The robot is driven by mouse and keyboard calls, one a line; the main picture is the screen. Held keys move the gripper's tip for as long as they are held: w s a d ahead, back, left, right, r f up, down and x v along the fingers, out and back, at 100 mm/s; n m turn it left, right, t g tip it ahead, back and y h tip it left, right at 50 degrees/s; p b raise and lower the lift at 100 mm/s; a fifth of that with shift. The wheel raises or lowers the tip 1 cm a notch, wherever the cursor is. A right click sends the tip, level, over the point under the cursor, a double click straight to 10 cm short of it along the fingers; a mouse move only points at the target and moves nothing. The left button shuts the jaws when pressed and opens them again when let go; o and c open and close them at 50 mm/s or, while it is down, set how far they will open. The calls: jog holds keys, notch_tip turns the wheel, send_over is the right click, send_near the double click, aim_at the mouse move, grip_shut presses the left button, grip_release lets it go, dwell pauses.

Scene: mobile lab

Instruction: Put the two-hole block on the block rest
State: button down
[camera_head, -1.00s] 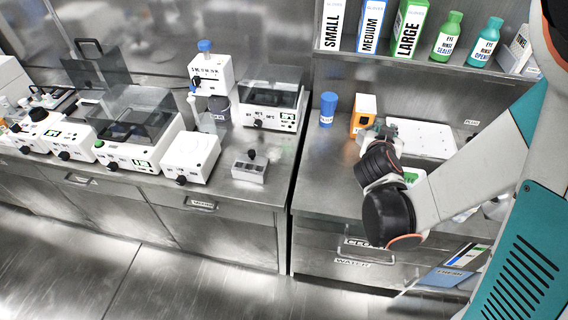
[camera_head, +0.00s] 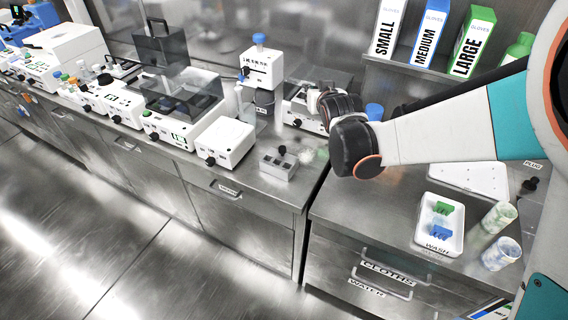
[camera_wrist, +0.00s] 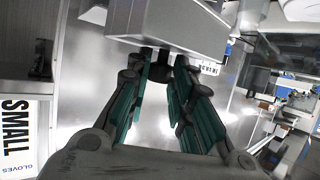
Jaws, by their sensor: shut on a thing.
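In the wrist view, my gripper (camera_wrist: 160,64) is shut on the black knob (camera_wrist: 160,72) of a grey metal block (camera_wrist: 172,22). The block's holes do not show, so I cannot confirm that it is the two-hole block. In the head view, the fingers and held block are hidden or too small to make out beyond my wrist, near the gap between the counters. Another grey block (camera_head: 279,167) with dark openings and a black knob stands on the left counter's front right corner. I cannot tell which thing is the block rest.
White instruments with dark clear lids (camera_head: 185,98) line the left counter. A white box with a blue top (camera_head: 262,68) stands behind. On the right counter are a white wash tray (camera_head: 424,232) with green and blue pieces, two cups (camera_head: 499,217), and a white plate (camera_head: 462,178). Glove boxes (camera_head: 430,33) stand above.

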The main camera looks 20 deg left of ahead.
jog(key=shift+a+f, duration=0.1)
jog(key=shift+a, duration=0.3)
notch_tip(320, 180, down, 20)
jog(key=b, duration=0.7)
jog(key=shift+b, duration=0.35)
jog(key=shift+r, duration=0.25)
jog(key=c, duration=1.8)
grip_release()
jog(key=shift+f, duration=0.15)
jog(key=shift+c, duration=0.2)
jog(key=o, duration=0.4)
